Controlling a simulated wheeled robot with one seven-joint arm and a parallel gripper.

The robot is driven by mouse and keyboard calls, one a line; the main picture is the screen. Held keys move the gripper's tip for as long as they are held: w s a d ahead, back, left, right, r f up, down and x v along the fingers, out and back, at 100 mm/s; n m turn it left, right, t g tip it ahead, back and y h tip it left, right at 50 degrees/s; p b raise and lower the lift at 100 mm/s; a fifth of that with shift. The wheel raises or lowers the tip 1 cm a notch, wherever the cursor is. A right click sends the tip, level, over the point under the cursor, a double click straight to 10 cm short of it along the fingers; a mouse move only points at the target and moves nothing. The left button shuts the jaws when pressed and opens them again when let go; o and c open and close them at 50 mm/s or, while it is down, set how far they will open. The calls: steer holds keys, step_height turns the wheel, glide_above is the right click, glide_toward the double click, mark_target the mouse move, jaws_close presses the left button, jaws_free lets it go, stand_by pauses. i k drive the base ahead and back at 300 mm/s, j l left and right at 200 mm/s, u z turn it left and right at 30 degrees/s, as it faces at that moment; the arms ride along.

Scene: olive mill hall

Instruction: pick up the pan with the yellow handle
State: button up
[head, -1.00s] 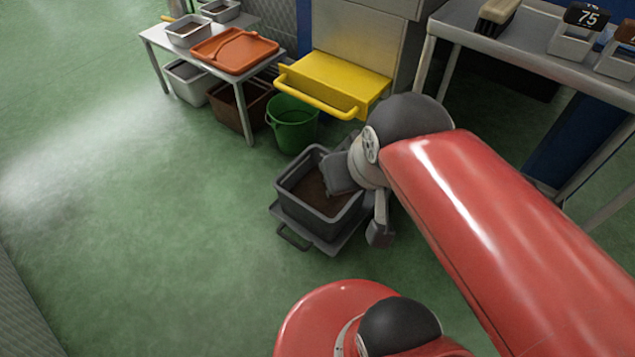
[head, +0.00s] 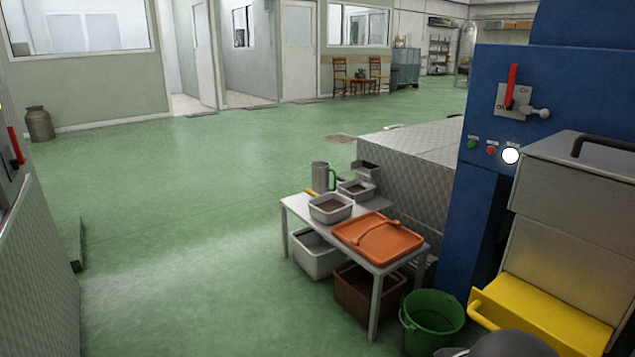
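A small metal pan (head: 331,214) stands near the left end of the white table, with brown contents. A short yellow piece (head: 312,192) shows at its back left edge and looks like its handle; I cannot tell for sure that it is joined to the pan. A second metal pan (head: 356,194) stands behind it to the right, and a third (head: 367,168) sits further back. My gripper is not in view; only a dark rounded part of my arm shows at the bottom right edge.
Bins stand beneath. A green bucket (head: 432,318) and a machine's yellow shelf (head: 540,318) are on the right. The green floor left of the table is open.

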mark_target(328, 208)
steer(key=i+j, duration=1.75)
steer(key=i, duration=1.35)
steer(key=l+z, duration=0.05)
steer(key=l, duration=0.05)
